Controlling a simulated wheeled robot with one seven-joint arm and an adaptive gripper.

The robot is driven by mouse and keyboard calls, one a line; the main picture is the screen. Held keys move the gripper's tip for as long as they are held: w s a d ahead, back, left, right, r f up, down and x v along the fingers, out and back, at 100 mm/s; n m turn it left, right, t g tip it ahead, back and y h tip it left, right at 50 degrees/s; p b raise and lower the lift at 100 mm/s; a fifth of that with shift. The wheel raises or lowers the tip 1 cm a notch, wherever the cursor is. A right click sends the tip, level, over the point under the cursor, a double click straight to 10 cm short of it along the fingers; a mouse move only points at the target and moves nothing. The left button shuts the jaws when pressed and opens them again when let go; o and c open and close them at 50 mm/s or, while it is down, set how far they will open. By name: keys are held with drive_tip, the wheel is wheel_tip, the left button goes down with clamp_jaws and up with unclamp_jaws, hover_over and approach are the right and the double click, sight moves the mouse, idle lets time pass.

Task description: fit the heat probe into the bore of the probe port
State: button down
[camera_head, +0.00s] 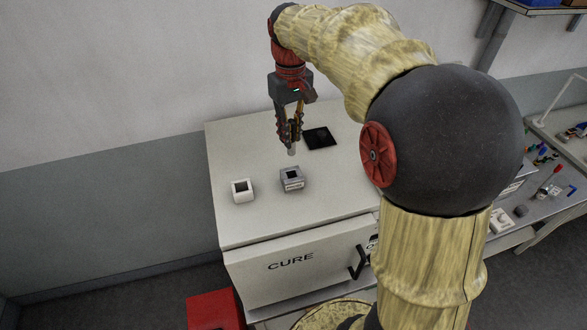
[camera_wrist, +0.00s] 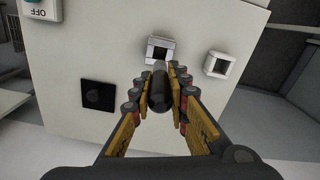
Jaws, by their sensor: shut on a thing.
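My gripper (camera_head: 291,135) is shut on the heat probe (camera_head: 292,151), whose pale tip points down below the fingers. In the wrist view the probe (camera_wrist: 160,88) shows as a dark cylinder with a lighter tip between the fingers. Two small blocks with square dark openings stand on the white cabinet top: a grey one (camera_head: 292,184) with a label on its front, and a white one (camera_head: 242,196) to its left. I cannot read the label, so I cannot tell for sure which is the probe port. The probe tip is above and just behind the grey block, apart from it.
A flat black square (camera_head: 319,138) lies on the cabinet top (camera_head: 240,140) behind the grey block. The cabinet front (camera_head: 305,270) reads CURE and has a black handle. A red box (camera_head: 214,310) stands below left. A cluttered bench (camera_head: 540,205) is at the right.

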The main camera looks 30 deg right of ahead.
wheel_tip(320, 180, down, 12)
drive_tip(key=shift+f+p, duration=0.25)
drive_tip(key=shift+p, duration=0.6)
drive_tip(key=shift+f, duration=0.2)
drive_tip(key=c, duration=1.7)
unclamp_jaws()
drive_tip(key=shift+r, duration=0.1)
